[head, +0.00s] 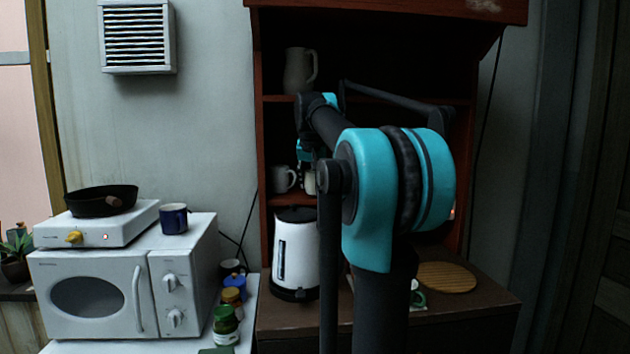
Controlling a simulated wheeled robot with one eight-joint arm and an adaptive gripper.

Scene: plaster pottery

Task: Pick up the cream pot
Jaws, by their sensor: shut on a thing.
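The cream pot (310,183) is a small pale thing at the lower shelf of the dark red cabinet, just right of a light mug. My arm reaches into the cabinet, and my gripper (306,168) points down and is shut on the pot from above. The arm hides the pot's right side. I cannot tell whether the pot touches the shelf.
A light mug (284,179) stands close on the left. A pale pitcher (298,70) stands on the shelf above. A white kettle (295,250) is below, and a round wooden board (446,277) lies on the counter. A microwave (120,285) stands left.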

